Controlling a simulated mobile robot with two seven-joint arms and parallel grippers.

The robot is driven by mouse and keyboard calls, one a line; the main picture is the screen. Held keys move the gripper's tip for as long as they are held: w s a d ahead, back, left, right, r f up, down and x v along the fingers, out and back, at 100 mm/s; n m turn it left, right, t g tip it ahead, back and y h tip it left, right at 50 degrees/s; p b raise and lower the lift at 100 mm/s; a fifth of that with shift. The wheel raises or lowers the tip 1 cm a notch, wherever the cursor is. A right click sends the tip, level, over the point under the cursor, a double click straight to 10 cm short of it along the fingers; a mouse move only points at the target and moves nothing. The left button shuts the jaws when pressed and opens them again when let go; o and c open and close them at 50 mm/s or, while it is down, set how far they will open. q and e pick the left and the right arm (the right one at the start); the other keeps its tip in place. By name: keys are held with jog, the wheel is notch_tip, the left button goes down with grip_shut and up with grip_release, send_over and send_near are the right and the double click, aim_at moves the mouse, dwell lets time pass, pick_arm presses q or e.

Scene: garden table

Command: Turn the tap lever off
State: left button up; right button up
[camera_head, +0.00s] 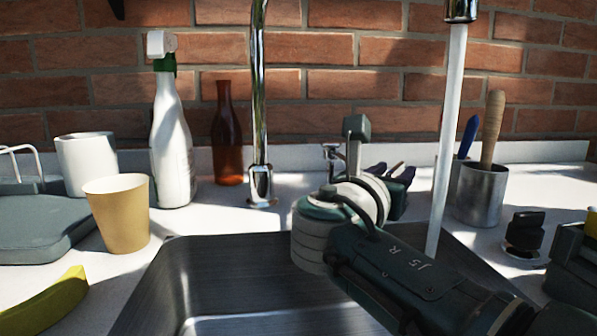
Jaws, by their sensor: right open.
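The chrome tap (259,100) rises behind the sink, and its spout (461,10) shows at the top right. A stream of water (446,130) falls from the spout into the sink. A small chrome fitting (331,153), which looks like the tap lever, stands behind the sink to the right of the tap's base. My right wrist hides its lower part. My right arm reaches in from the bottom right. My right gripper (388,171) is open just beyond the wrist, close to the fitting in the picture. I cannot tell whether they touch. My left gripper is not in view.
The steel sink (215,270) fills the front middle. A paper cup (120,213), white mug (86,163), spray bottle (171,140) and brown bottle (228,135) stand at left. A metal holder (482,196) with handled tools stands at right. A brick wall (320,45) closes the back.

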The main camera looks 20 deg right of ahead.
jog(key=shift+c, duration=0.3)
grip_shut()
jog(key=g+b, duration=0.1)
jog(key=b, duration=0.1)
jog(key=m+g+h+b, duration=0.1)
jog(key=b, duration=0.2)
jog(key=m+g+b, duration=0.1)
jog(key=b, duration=0.1)
jog(key=shift+w+a+f+h, duration=0.15)
jog(key=shift+w+f+h, duration=0.2)
jog(key=shift+f+h, duration=0.05)
jog(key=shift+r+m+g+b, duration=0.25)
jog(key=shift+m+g+b, duration=0.15)
jog(key=shift+b, duration=0.2)
jog(key=shift+r, duration=0.1)
jog(key=shift+o, duration=0.3)
grip_release()
